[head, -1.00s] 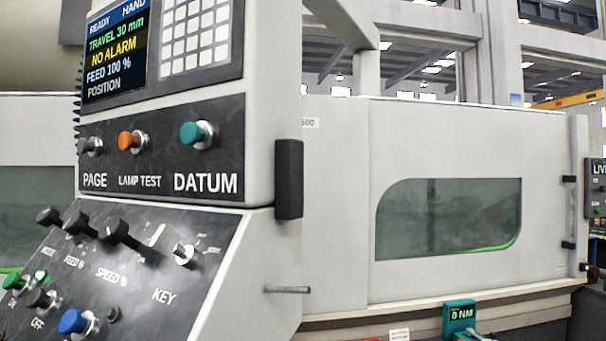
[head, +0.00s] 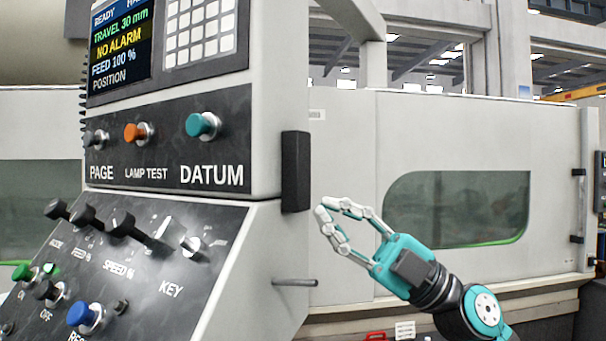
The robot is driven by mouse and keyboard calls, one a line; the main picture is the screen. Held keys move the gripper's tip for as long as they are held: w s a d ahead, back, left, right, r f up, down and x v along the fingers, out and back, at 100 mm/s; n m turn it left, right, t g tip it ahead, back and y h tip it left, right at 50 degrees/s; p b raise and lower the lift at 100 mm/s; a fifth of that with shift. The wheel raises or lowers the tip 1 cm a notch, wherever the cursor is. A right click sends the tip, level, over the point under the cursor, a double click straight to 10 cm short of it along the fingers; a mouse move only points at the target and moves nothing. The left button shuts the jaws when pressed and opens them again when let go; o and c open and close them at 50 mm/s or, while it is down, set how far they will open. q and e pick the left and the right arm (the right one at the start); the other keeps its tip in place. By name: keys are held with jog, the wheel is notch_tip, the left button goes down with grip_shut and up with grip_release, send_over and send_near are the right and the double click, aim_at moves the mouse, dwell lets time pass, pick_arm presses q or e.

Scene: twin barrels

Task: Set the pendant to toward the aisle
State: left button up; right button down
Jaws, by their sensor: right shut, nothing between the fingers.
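The pendant (head: 280,80) is a large grey control cabinet filling the left half of the head view. Its face has a screen (head: 121,48), a keypad, a button row and a sloped panel of knobs. A black block-shaped handle (head: 296,172) sits on its right edge, and a short metal rod (head: 296,282) sticks out below it. My right gripper (head: 331,208) is just right of the handle, shut and empty, with its fingers pointing left. A visible gap seems to separate them, though depth is hard to judge. My left gripper is not in view.
Behind stands a grey machine enclosure with a dark window (head: 465,208) and a vertical door handle (head: 579,205). Another screen panel (head: 600,181) is cut off at the right edge. A red item (head: 376,336) and a white label show at the bottom.

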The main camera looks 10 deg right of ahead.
aim_at(265, 174)
jog(key=s+d+r+n+g+h, duration=0.1)
jog(key=s+d+r+n+h, duration=0.15)
jog(key=s+r+h, duration=0.35)
jog(key=w+a+h+p, duration=0.1)
jog(key=w+a+p, duration=0.4)
jog(key=a, duration=0.4)
jog(key=w+d, duration=0.1)
jog(key=w, duration=0.1)
jog(key=w+d+p, duration=0.1)
jog(key=w+d, duration=0.1)
jog(key=shift+d+f, duration=0.2)
jog(key=shift+f, duration=0.2)
jog(key=shift+a, duration=0.1)
jog(key=shift+a, duration=0.1)
